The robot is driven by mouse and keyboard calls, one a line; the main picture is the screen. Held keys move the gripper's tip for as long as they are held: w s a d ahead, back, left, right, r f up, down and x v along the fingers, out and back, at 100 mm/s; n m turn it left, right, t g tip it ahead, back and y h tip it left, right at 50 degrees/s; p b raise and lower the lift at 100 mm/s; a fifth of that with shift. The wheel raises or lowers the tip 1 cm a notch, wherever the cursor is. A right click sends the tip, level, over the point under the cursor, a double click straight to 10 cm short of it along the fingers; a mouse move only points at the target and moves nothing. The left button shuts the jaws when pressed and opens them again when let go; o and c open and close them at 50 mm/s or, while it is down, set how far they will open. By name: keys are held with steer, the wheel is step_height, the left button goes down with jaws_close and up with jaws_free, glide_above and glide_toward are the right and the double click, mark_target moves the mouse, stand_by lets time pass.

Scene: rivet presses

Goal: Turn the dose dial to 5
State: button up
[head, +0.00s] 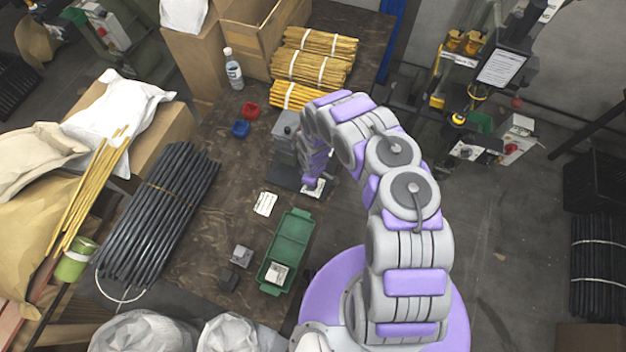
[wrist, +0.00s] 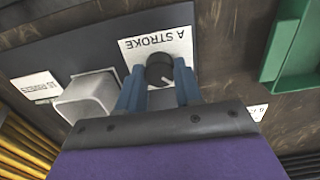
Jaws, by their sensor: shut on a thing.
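The dose dial (wrist: 158,66) is a round black knob with a pale pointer mark, on a white plate (wrist: 140,46) that reads "A STROKE" upside down in the wrist view. My gripper (wrist: 160,76) has its two blue fingers on either side of the knob, closed on it. The fingers hide part of the knob and plate, and no scale numbers can be read. In the head view my gripper (head: 313,180) is down at the white plate (head: 314,189) near the table's right edge; the knob is hidden there.
A pale metal block (wrist: 90,97) and a white label (wrist: 36,88) lie left of the fingers on a dark base. A green tray (head: 288,246) stands nearby on the brown table (head: 200,250). A grey machine (head: 284,130) and yellow rod bundles (head: 310,68) are behind.

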stand_by(0.3)
steer(key=o, duration=1)
steer(key=shift+o, duration=0.2)
step_height(320, 180, up, 17)
steer(key=p, duration=0.9)
steer(key=shift+r, duration=0.15)
steer(key=shift+w, duration=0.1)
